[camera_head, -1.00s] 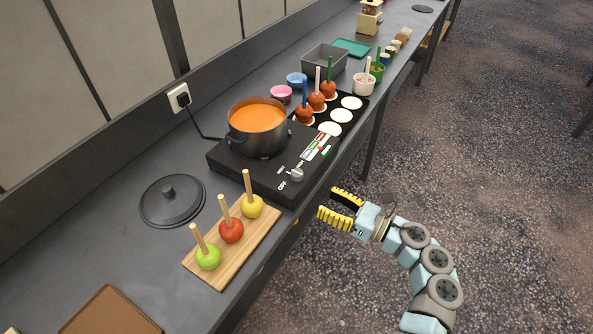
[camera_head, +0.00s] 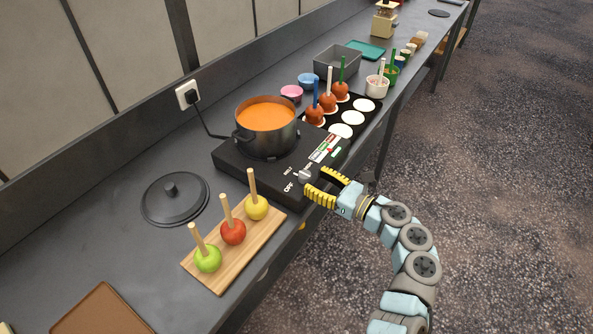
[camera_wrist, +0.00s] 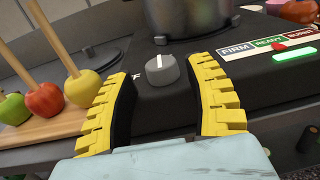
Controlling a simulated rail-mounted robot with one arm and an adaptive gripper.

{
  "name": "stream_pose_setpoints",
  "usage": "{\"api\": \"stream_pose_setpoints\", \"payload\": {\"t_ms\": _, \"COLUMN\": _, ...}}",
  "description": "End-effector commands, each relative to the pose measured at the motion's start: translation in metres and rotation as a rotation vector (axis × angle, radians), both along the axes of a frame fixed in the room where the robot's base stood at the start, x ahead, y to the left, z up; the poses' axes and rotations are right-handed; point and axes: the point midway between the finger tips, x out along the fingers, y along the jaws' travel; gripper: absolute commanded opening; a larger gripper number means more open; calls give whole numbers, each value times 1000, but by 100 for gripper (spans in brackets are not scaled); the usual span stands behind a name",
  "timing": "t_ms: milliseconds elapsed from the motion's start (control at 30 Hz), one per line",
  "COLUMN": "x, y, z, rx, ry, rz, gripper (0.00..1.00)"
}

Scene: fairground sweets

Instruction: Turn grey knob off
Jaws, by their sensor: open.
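The grey knob (camera_wrist: 162,70) sits on the front of the black hotplate (camera_head: 232,160), with a white pointer line on top. In the head view the knob (camera_head: 305,176) is beside the printed OFF mark and just beyond my fingertips. My gripper (camera_head: 322,185) is open, with yellow ribbed fingers. In the wrist view my gripper (camera_wrist: 160,85) has one finger on each side of the knob, with gaps showing on both sides. The wrist view shows the pointer roughly upright in the picture. A pot of orange liquid (camera_head: 266,118) stands on the hotplate.
A wooden board (camera_head: 222,277) with three apples on sticks lies left of the hotplate. A black lid (camera_head: 172,198) lies behind it. A dark tray (camera_head: 362,122) with coated apples is beyond the hotplate. A heat scale (camera_wrist: 270,46) with a green light is right of the knob.

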Motion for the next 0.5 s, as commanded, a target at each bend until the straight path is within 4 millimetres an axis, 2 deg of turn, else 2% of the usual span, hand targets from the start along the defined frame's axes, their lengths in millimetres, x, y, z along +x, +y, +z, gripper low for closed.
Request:
{"api": "stream_pose_setpoints", "payload": {"t_ms": 33, "x": 6, "y": 9, "z": 0, "rx": 1, "ry": -2, "rz": 4, "gripper": 54}}
{"api": "stream_pose_setpoints", "payload": {"t_ms": 200, "x": 23, "y": 31, "z": 1, "rx": 1, "ry": -3, "rz": 1, "gripper": 54}}
{"api": "stream_pose_setpoints", "payload": {"t_ms": 500, "x": 39, "y": 52, "z": 0, "rx": 2, "ry": 0, "rz": -1, "gripper": 54}}
